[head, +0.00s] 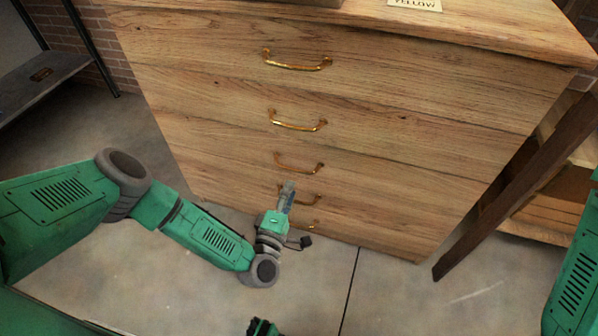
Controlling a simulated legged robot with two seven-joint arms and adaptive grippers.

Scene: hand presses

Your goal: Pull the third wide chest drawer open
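The wooden chest (210,95) stands in front of me with a column of brass handles on its front. The third handle from the top (299,167) is on the third drawer (380,183), which looks flush with the drawers around it. My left gripper (288,187) points up at the chest front, with its tips just below the third handle and overlapping the fourth handle (306,198) in the picture. I cannot tell whether it touches either handle or how far its fingers are apart.
A lower handle (313,227) is partly hidden by my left gripper. A card reading "YELLOW" (415,4) lies on the chest top. A dark wooden post (510,195) leans right of the chest. A metal shelf (40,80) stands far left. The floor before the chest is clear.

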